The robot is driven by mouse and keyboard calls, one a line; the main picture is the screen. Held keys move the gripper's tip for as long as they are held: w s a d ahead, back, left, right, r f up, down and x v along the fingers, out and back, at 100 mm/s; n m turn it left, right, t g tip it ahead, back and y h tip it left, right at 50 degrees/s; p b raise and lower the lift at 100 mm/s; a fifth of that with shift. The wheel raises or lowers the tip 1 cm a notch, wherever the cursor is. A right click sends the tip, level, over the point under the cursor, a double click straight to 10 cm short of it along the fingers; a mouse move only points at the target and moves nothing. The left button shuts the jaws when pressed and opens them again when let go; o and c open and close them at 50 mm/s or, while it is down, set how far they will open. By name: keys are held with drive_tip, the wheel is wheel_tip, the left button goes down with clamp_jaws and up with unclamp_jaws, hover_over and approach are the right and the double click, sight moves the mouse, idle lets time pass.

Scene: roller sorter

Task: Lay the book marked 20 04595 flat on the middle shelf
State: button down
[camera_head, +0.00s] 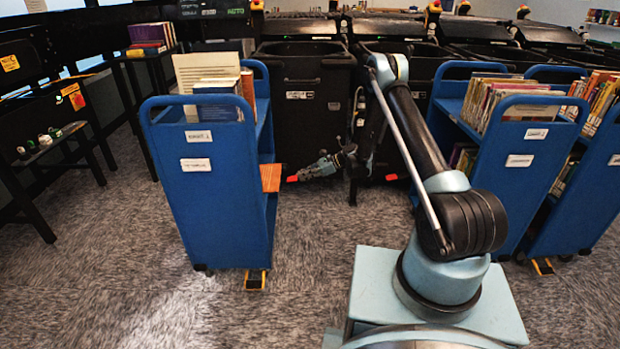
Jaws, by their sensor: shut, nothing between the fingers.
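A blue cart (205,215) stands left of centre, its end panel towards me and hiding most of its shelves.
Upright books (222,82) stand on the left cart's top. Two more blue carts (525,160) full of books are at right. Black bins (305,95) stand behind. A dark table (150,55) with stacked books is at back left. Carpet is clear at front left.

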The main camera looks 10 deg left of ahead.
sight(273, 176)
drive_tip(key=s+a, duration=0.1)
drive_tip(key=a, duration=0.5)
drive_tip(key=shift+s, duration=0.25)
drive_tip(key=shift+s+a, duration=0.3)
drive_tip(key=shift+a, duration=0.9)
drive_tip(key=shift+s+a, duration=0.25)
drive_tip(key=shift+a, duration=0.95)
drive_tip(key=shift+s+a, duration=0.3)
drive_tip(key=shift+a, duration=0.9)
drive_tip(key=shift+d, duration=0.1)
drive_tip(key=w+d, duration=0.3)
drive_tip(key=d, duration=0.8)
drive_tip(key=shift+d, duration=0.3)
idle(0.5)
